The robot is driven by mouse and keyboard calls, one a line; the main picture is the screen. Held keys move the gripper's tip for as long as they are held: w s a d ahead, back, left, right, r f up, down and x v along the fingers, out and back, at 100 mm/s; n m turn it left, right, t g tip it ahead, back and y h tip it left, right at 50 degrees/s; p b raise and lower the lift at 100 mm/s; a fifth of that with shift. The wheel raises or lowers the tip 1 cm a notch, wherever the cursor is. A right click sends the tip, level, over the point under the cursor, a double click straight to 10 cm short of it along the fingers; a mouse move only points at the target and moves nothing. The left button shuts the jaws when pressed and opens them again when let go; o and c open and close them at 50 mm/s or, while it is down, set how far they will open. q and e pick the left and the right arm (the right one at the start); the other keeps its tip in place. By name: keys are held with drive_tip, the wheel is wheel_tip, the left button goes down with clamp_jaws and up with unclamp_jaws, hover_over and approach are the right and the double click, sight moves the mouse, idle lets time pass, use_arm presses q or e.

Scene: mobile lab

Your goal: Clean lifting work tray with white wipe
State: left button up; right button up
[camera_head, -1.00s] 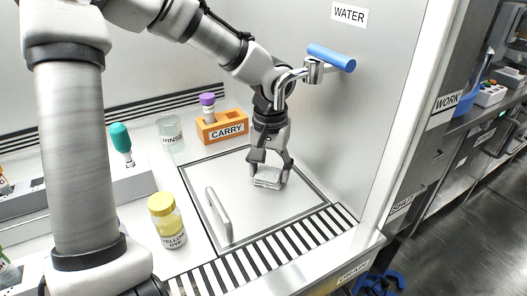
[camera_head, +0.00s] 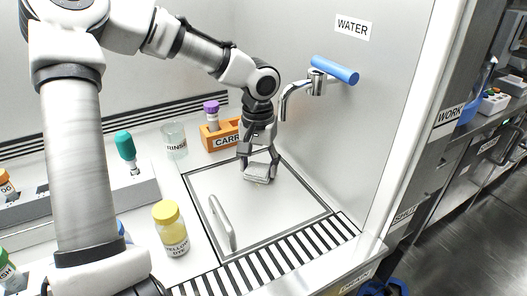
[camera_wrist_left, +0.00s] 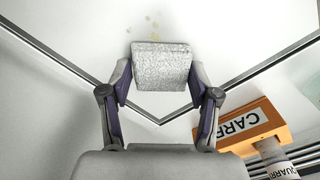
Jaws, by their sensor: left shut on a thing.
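My left gripper (camera_head: 258,161) is shut on the white wipe (camera_head: 257,174), a small pale textured block. The wipe is at the far part of the lifting work tray (camera_head: 205,186), a white panel with a dark outline and a metal handle (camera_head: 222,222). In the left wrist view the wipe (camera_wrist_left: 161,66) sits between the fingertips (camera_wrist_left: 160,88). Faint yellowish spots (camera_wrist_left: 152,22) show on the white surface just beyond it. I cannot tell whether the wipe touches the tray. My right gripper is not in view.
The orange CARRY block (camera_head: 219,137) holding a purple-capped tube stands behind the tray, near the gripper. A RINSE beaker (camera_head: 174,141) and YELLOW DYE bottle (camera_head: 171,229) stand left of it. The WATER tap (camera_head: 318,79) juts from the right wall.

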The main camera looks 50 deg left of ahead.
sight(270, 192)
use_arm(q)
drive_tip(key=shift+w+a, duration=0.15)
drive_tip(key=shift+a, duration=0.65)
drive_tip(key=shift+d, duration=0.45)
drive_tip(key=d, duration=0.1)
drive_tip(key=s+d, duration=0.1)
drive_tip(key=shift+d+f, duration=0.1)
drive_tip(key=shift+d, duration=0.2)
drive_tip(key=shift+s+d, duration=0.3)
drive_tip(key=shift+d, duration=0.7)
drive_tip(key=shift+s+d, duration=0.25)
drive_tip(key=shift+d, duration=0.7)
wheel_tip(270, 192, up, 6)
drive_tip(key=p, duration=0.6)
drive_tip(key=shift+a, duration=0.1)
drive_tip(key=shift+w, duration=0.1)
